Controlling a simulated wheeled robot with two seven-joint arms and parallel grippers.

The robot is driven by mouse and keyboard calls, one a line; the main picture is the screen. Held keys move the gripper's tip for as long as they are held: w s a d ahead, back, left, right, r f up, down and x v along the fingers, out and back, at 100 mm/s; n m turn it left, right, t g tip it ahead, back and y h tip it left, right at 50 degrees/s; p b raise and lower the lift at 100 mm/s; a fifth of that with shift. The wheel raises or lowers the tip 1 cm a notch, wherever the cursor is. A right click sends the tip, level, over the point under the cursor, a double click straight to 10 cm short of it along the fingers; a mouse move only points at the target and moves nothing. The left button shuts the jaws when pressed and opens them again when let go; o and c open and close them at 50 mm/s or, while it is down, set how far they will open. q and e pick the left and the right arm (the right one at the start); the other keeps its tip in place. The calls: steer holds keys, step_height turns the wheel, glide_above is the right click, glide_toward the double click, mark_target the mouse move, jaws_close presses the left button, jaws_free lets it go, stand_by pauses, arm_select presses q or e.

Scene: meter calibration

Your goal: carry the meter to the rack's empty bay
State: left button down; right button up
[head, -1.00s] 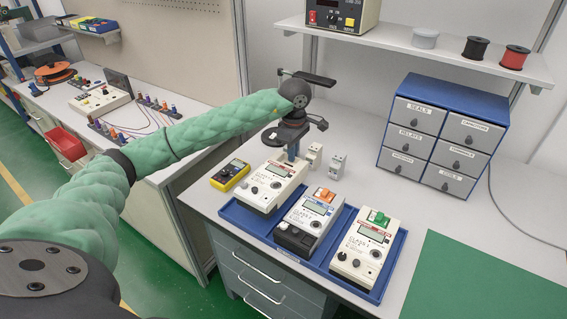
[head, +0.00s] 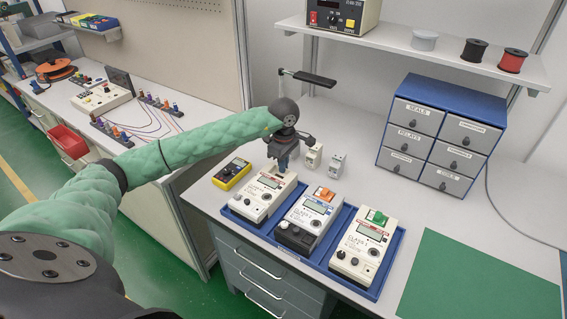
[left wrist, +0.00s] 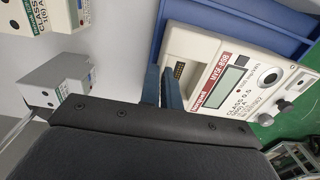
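Three white meters lie in a blue tray (head: 376,292) on the bench: a left meter (head: 257,199), a middle meter with an orange top piece (head: 310,222) and a right meter with a green top piece (head: 362,247). My left gripper (head: 283,166) points down at the far end of the left meter. In the left wrist view its two dark fingers (left wrist: 165,78) are close together beside the meter's terminal end, and this meter (left wrist: 235,85) shows a red label and grey display. Whether the fingers hold anything is hidden. My right gripper and a rack bay are out of view.
Two small white blocks (head: 313,157) stand just right of my left gripper. A yellow-black tester (head: 231,174) lies left of the tray. A blue drawer cabinet (head: 442,132) stands behind, under a shelf (head: 400,52). A green mat (head: 480,280) lies bare at right.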

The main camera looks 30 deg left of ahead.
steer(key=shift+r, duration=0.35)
arm_select(q)
steer(key=c, duration=1.6)
jaws_free()
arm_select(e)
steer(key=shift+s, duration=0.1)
